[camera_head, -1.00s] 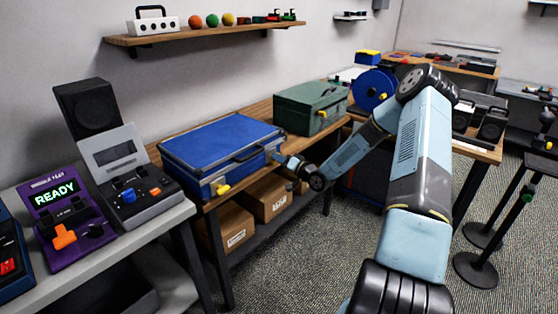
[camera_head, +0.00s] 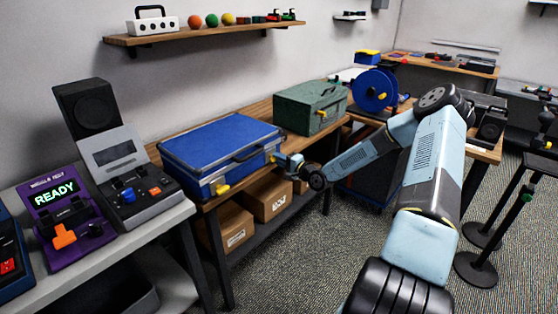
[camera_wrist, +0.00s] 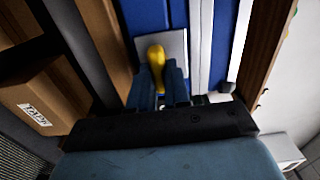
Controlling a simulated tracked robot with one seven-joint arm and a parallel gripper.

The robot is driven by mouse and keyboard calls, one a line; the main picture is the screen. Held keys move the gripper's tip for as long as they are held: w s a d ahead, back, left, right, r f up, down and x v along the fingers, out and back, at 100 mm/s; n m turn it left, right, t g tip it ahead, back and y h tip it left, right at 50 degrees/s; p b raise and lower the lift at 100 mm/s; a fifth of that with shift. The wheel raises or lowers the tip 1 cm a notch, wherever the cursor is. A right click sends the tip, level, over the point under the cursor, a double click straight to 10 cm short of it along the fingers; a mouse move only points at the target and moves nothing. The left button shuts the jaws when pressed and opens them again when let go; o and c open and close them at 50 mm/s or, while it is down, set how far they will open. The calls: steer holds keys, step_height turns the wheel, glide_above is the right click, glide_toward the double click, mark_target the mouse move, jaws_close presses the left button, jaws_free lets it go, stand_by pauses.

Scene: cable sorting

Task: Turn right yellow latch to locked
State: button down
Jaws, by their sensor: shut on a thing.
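The blue case (camera_head: 222,146) lies closed on the wooden bench, its front facing me. Its left yellow latch (camera_head: 222,189) shows at the near front corner. My gripper (camera_head: 278,159) is at the right end of the case's front. In the wrist view the right yellow latch (camera_wrist: 156,56) stands against a pale plate (camera_wrist: 175,46) on the blue case (camera_wrist: 150,16). My gripper (camera_wrist: 158,82) is shut on this latch, one finger on each side. The latch's lower part is hidden between the fingers.
A green case (camera_head: 311,106) with a yellow latch stands on the bench right of the blue case. Cardboard boxes (camera_head: 268,197) sit on the shelf below. A blue cable reel (camera_head: 373,91) stands farther right. Open carpet lies before the bench.

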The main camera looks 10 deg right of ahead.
steer(key=shift+d+f+m, duration=0.2)
steer(key=shift+d+m, duration=0.05)
steer(key=shift+m, duration=0.05)
steer(key=c, duration=1.4)
jaws_free()
steer(key=o, duration=0.3)
steer(key=shift+a+r, duration=0.1)
steer(key=shift+a, duration=0.05)
steer(key=v, duration=1.3)
steer(key=shift+s+d, duration=0.2)
steer(key=shift+s, duration=0.15)
